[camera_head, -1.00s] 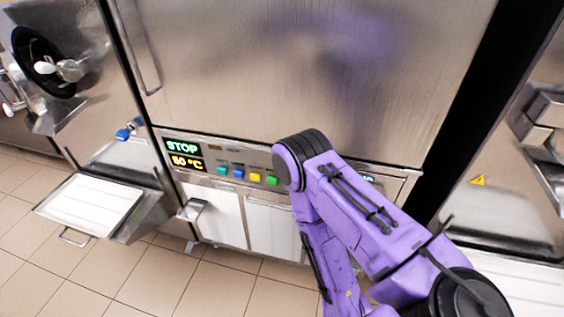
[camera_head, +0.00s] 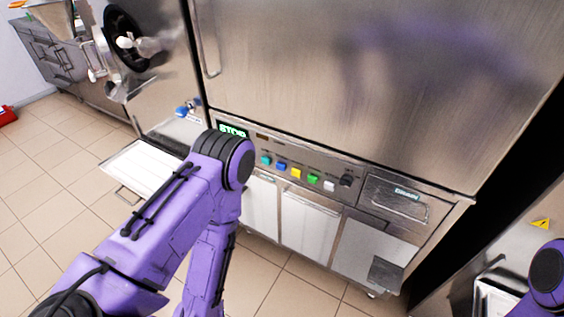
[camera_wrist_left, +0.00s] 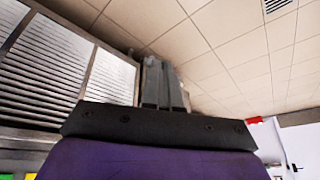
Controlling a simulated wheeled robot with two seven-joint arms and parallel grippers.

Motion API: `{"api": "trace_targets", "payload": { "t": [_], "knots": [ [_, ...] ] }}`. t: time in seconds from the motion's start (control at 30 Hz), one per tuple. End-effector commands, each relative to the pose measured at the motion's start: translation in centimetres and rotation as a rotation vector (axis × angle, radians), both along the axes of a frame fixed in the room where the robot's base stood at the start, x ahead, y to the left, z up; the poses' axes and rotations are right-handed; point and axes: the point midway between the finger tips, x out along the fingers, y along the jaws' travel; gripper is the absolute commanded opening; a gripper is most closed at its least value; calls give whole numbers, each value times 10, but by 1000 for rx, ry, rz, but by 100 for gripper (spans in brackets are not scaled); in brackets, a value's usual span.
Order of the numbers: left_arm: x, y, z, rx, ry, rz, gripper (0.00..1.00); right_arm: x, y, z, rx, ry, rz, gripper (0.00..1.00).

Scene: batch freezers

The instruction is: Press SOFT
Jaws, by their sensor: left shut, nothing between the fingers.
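The control panel (camera_head: 332,172) of the middle freezer carries a row of buttons: teal (camera_head: 266,160), blue (camera_head: 281,166), yellow (camera_head: 296,173), green (camera_head: 313,180) and white (camera_head: 330,186). Their labels are too small to read, so I cannot tell which is SOFT. The display (camera_head: 233,130) reads STOP; my left arm hides what is below it. My left gripper (camera_wrist_left: 163,82) is shut and empty in the left wrist view, apart from the panel. In the head view it is out of sight. Yellow and green patches show at the wrist view's lower left. My right gripper is not in view.
A black knob (camera_head: 347,180) sits right of the white button. A white tray (camera_head: 148,166) juts out at the left machine. White lower doors (camera_head: 309,226) are under the panel. Part of my right arm shows at the lower right. The tiled floor in front is open.

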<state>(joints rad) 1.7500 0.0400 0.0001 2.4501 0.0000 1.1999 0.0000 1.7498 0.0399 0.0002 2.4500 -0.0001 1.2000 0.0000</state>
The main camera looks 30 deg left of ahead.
Motion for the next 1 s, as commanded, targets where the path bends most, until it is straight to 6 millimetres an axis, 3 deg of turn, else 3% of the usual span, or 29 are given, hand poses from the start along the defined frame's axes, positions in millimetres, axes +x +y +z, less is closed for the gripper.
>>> {"api": "trace_targets", "payload": {
  "t": [0.17,0.27,0.37,0.47,0.57,0.7,0.8,1.0],
  "knots": [
    [0,0,0,-1,-2,2,0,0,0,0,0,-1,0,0],
    [13,-7,-5,-36,-62,60,0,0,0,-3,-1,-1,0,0],
    [54,-25,-12,-146,-233,230,0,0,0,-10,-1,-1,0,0],
    [119,-42,-9,-330,-498,508,0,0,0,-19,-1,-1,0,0],
    [187,-42,11,-546,-786,812,0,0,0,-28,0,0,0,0],
    [266,-13,58,-873,-1179,1211,0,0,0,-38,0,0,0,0],
    [300,18,91,-1084,-1412,1422,0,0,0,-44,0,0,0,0],
    [323,59,129,-1333,-1666,1617,0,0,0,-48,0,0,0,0]
  ]
}}
